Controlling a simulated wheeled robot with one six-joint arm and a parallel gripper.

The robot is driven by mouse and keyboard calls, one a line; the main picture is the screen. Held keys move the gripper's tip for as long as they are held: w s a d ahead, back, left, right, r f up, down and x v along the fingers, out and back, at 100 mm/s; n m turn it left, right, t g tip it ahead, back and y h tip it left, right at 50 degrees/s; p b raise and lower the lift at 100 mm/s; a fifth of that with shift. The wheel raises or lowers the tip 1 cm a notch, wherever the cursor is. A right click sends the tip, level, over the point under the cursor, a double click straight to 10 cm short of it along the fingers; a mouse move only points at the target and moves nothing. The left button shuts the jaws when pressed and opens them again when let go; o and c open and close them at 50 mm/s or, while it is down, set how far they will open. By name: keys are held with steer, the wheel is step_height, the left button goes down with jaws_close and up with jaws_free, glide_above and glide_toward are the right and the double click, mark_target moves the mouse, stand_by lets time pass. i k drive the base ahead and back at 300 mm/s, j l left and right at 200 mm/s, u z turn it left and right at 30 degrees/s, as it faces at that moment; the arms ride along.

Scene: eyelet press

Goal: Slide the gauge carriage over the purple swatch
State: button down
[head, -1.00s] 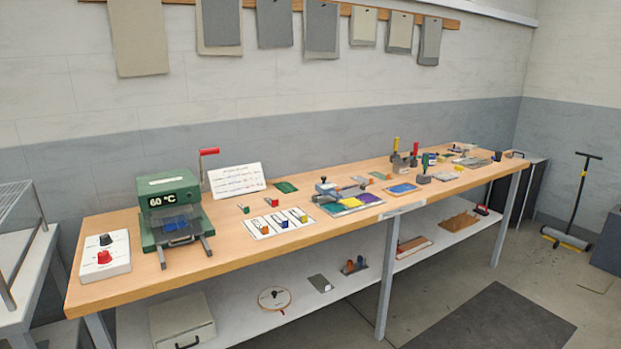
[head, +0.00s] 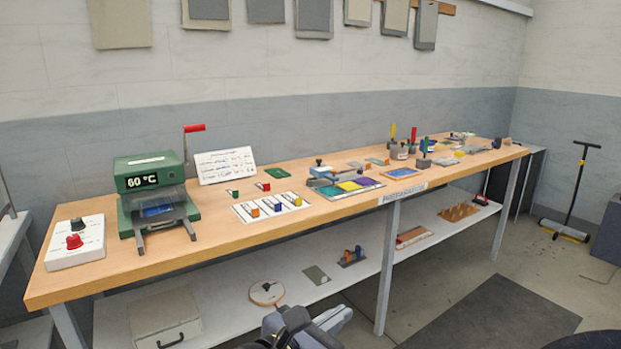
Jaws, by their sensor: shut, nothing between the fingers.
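The gauge board (head: 343,197) lies on the bench a little right of the middle of the picture. It bears a green swatch (head: 328,191), a yellow swatch (head: 349,186) and a purple swatch (head: 369,181) at its right end. The gauge carriage (head: 320,172), grey-blue with a knob on top, is at the board's left, by the green swatch and away from the purple one. My gripper (head: 338,318) shows at the bottom edge, low in front of the bench. It is shut and empty, well apart from the carriage.
A green heat press (head: 152,195) and a control box with knobs (head: 75,242) stand at the left of the bench (head: 215,238). A white card with coloured clips (head: 270,207) lies left of the board. A blue-topped tray (head: 403,173) and several stamps are to its right.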

mark_target(320, 172)
steer(key=i+j, duration=0.15)
steer(key=i, duration=0.35)
steer(key=i+j, duration=0.2)
steer(key=i, duration=0.35)
steer(key=i+j+z, duration=0.1)
steer(key=i, duration=0.4)
steer(key=i+j, duration=0.25)
steer(key=i, duration=0.25)
steer(key=i+j+z, duration=0.1)
steer(key=i, duration=0.45)
steer(key=j, duration=0.1)
